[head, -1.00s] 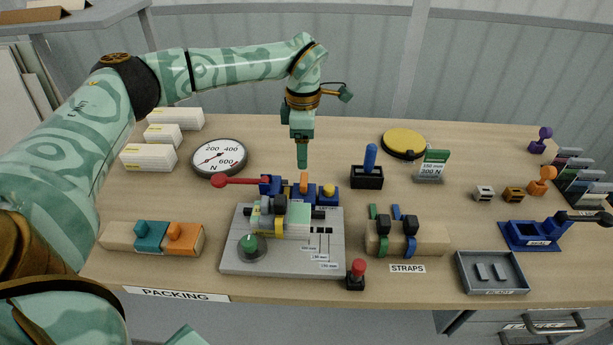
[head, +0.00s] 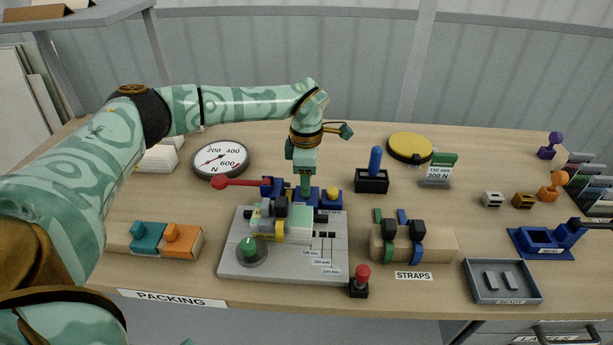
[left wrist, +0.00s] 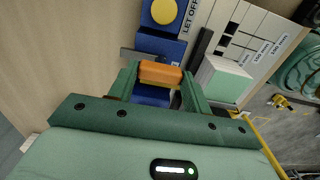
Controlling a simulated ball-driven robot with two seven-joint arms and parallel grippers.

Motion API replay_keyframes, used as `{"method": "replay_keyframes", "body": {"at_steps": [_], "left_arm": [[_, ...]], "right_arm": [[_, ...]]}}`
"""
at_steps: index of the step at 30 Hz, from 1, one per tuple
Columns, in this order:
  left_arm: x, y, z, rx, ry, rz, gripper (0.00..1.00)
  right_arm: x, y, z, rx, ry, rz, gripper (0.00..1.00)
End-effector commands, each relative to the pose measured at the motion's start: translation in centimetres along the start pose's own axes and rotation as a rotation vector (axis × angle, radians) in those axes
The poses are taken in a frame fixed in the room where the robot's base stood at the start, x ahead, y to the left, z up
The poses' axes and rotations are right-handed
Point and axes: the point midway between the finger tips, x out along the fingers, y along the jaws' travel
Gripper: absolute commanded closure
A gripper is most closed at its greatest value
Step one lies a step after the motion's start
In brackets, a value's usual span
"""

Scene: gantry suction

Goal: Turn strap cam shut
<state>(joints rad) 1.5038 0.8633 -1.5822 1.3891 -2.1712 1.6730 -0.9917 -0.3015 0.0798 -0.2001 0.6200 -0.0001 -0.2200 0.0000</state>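The orange cam lever (left wrist: 160,74) sits on a blue block of the tensioner fixture (head: 230,263). My left gripper (head: 304,190) points straight down at it from above, and in the head view it hides the lever. In the left wrist view my left gripper (left wrist: 160,88) has one finger on each side of the lever, which fills the gap from finger to finger. Whether the fingers press on it cannot be told. My right gripper is not in view.
A blue block with a yellow button (left wrist: 163,11) stands beside the lever. A red-knobbed lever (head: 218,182) reaches out left of the fixture. A pale green block (head: 300,224) and a green knob (head: 248,246) are close in front. A dial gauge (head: 220,158) stands behind left.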

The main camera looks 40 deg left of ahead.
Motion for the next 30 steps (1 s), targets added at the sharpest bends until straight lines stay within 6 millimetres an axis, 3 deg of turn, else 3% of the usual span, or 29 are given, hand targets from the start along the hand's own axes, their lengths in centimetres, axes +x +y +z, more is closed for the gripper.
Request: {"method": "replay_keyframes", "body": {"at_steps": [14,30], "left_arm": [[-0.5,-0.1,0.0,-0.106,-0.001,0.0,0.74],[-0.6,0.0,0.0,-0.583,-0.002,0.001,0.74]], "right_arm": [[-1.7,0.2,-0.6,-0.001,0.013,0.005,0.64],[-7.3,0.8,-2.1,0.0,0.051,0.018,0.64]]}}
